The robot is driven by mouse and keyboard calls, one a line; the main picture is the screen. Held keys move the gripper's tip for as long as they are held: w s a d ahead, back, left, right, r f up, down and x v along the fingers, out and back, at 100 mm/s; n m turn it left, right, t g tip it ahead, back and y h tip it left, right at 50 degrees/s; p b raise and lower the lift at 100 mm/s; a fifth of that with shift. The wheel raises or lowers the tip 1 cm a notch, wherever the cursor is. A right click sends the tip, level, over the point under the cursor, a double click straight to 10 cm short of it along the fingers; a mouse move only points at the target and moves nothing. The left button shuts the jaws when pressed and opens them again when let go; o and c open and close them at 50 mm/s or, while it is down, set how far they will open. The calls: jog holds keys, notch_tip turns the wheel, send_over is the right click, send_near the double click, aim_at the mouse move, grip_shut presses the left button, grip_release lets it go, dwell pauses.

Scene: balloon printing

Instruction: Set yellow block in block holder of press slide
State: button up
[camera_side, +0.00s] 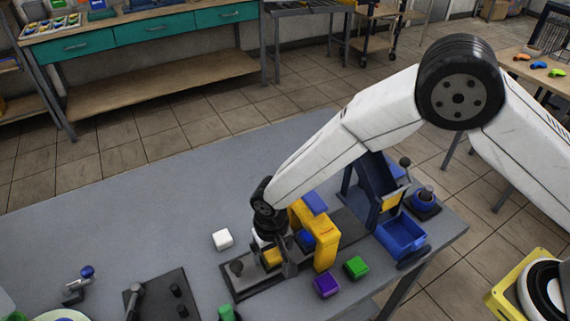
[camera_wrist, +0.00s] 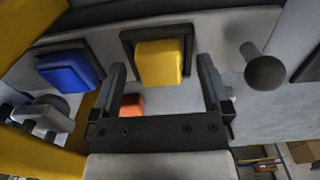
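The yellow block (camera_wrist: 160,62) sits in a dark square holder (camera_wrist: 128,38) on the grey slide plate in the wrist view. In the side view the yellow block (camera_side: 272,257) is on the press slide (camera_side: 240,288), just below my gripper (camera_side: 270,245). My gripper (camera_wrist: 163,72) is open in the wrist view, with one finger on each side of the block and a gap to both. A blue block (camera_wrist: 66,72) sits in a second dark square frame beside it, near the yellow press frame (camera_side: 327,242).
A white block (camera_side: 222,239) lies left of the slide. A purple block (camera_side: 327,285) and a green block (camera_side: 357,267) lie at the front right. A blue bin (camera_side: 402,236) stands to the right.

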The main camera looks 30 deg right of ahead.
jog(key=shift+r, duration=0.15)
jog(key=shift+r, duration=3.75)
jog(key=shift+w+r, duration=0.2)
jog(key=shift+w, duration=0.05)
jog(key=w+d+r, duration=0.2)
jog(key=d, duration=0.1)
jog(key=w+d+r+t+y, duration=0.1)
jog(key=w+d+r, duration=0.1)
jog(key=d+r, duration=0.1)
jog(key=w+d+r+t, duration=0.1)
jog(key=w+d+r, duration=0.1)
jog(key=d+r, duration=0.1)
jog(key=shift+w+d+r+y, duration=0.1)
jog(key=shift+w+d+y, duration=0.15)
jog(key=shift+w+y, duration=0.1)
jog(key=s+d+h, duration=0.1)
jog(key=s+d, duration=1.7)
jog(key=d, duration=0.2)
jog(key=shift+f+t+h, duration=0.25)
jog(key=shift+t+h, duration=0.05)
jog(key=shift+h, duration=0.05)
